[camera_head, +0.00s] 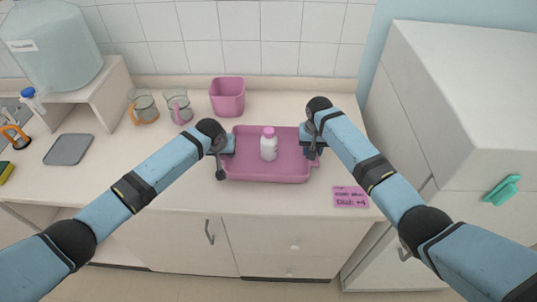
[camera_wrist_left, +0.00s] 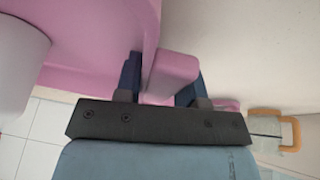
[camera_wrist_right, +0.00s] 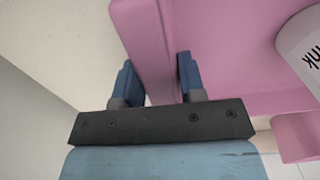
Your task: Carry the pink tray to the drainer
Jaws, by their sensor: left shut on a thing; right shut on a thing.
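The pink tray (camera_head: 265,174) lies on the counter in the middle of the head view. A white bottle with a pink cap (camera_head: 268,149) stands upright in it, and part of the bottle shows in the right wrist view (camera_wrist_right: 302,55). My left gripper (camera_head: 228,145) is shut on the tray's left side; in the left wrist view its fingers straddle a pink handle-like part (camera_wrist_left: 174,70). My right gripper (camera_head: 309,141) is shut on the tray's right side, its fingers on either side of a pink edge (camera_wrist_right: 150,45). I cannot pick out a drainer for certain.
Behind the tray stand a pink square tub (camera_head: 228,97) and two jugs, one orange-handled (camera_head: 144,106) and one pink-handled (camera_head: 179,106). A grey mat (camera_head: 68,149) lies left. A pink label (camera_head: 351,197) lies front right. A white cabinet (camera_head: 465,100) bounds the right.

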